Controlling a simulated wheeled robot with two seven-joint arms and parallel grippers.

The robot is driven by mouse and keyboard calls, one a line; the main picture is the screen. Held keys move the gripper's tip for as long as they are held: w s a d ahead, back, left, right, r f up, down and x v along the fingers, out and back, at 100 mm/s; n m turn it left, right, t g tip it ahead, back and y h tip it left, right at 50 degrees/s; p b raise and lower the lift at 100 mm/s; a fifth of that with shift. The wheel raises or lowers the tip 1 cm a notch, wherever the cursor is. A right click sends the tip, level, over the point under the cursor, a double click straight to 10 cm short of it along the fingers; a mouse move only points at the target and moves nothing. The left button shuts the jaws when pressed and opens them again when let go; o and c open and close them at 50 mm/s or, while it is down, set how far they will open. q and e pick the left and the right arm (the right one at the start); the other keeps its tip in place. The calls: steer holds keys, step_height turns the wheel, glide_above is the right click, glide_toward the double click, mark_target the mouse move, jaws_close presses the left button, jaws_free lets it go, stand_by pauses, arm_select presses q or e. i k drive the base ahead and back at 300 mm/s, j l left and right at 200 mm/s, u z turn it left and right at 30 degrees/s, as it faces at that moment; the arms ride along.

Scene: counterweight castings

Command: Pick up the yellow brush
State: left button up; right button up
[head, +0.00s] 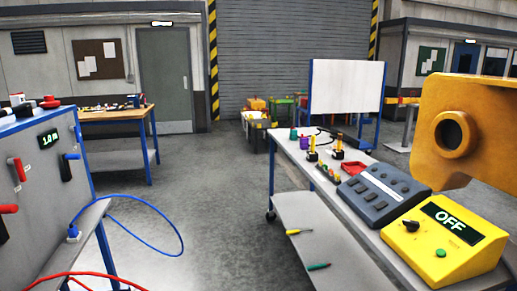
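I cannot tell for sure which thing is the yellow brush. A small, slim yellow-handled tool (298,232) lies on the lower shelf of the cart on the right; it is too small to tell if it is a brush. Two upright yellow items with dark bases, one on the left (312,149) and one on the right (338,145), stand on the cart's top. Neither of my grippers is in view.
A yellow box reading OFF (447,247) and a grey panel box (383,193) stand on the cart top. A green-handled tool (319,266) lies on the lower shelf (325,240). A large yellow part with a hole (490,128) blocks the right. Blue cable (150,205) hangs left; middle floor is clear.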

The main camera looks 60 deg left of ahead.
mark_target(312, 141)
steer(key=u, duration=1.55)
steer(key=z, duration=3)
steer(key=u, duration=3)
steer(key=i+j+u, duration=0.3)
steer(key=i, duration=0.55)
steer(key=i+u, duration=0.3)
steer(key=i, duration=0.5)
